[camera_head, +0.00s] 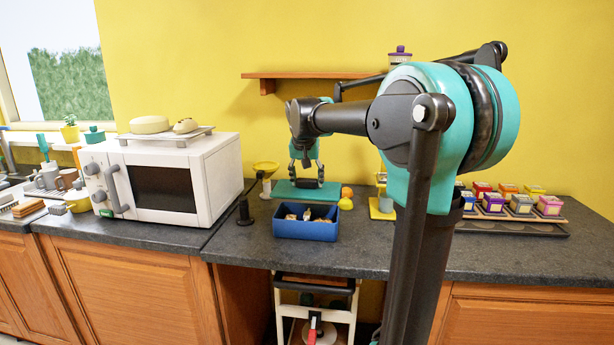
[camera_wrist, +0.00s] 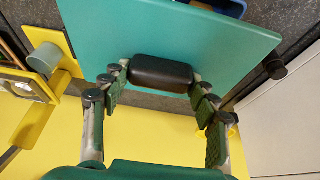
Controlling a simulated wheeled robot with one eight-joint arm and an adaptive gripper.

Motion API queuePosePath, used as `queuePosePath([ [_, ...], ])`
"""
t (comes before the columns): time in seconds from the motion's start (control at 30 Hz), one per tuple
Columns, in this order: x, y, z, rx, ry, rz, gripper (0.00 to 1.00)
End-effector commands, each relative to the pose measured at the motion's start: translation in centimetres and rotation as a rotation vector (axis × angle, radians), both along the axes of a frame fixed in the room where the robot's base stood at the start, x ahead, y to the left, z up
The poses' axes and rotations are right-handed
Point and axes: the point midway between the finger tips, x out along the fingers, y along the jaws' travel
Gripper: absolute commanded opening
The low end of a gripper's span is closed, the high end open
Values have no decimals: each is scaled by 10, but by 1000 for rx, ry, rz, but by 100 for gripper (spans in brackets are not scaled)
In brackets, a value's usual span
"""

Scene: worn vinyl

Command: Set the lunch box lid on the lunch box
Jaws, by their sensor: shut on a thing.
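The lunch box lid (camera_head: 290,189) is a flat teal panel with a black handle. It also fills much of the wrist view (camera_wrist: 180,35). My gripper (camera_head: 307,178) is shut on the lid's black handle (camera_wrist: 161,72), one finger at each end. The lunch box (camera_head: 304,230) is a blue open tub on the dark counter, with light brown pieces inside. The lid is level, at the back of the box, and does not cover its opening. A blue corner of the box (camera_wrist: 232,7) shows past the lid's edge in the wrist view. The gap below the lid is unclear.
A white microwave (camera_head: 215,170) stands left of the box, with a dark peg (camera_head: 244,212) and yellow funnel (camera_head: 266,167) between. Orange and yellow fruit (camera_head: 346,199) and a yellow stand (camera_head: 381,208) are close on the right. A shelf (camera_head: 300,75) hangs above.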

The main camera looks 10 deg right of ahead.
Motion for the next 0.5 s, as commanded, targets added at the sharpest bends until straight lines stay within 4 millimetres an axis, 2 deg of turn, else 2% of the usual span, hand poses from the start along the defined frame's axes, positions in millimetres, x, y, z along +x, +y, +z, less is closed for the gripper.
queuePosePath([
  [0.5, 0, 0, -37, 0, 0, 0, 28],
])
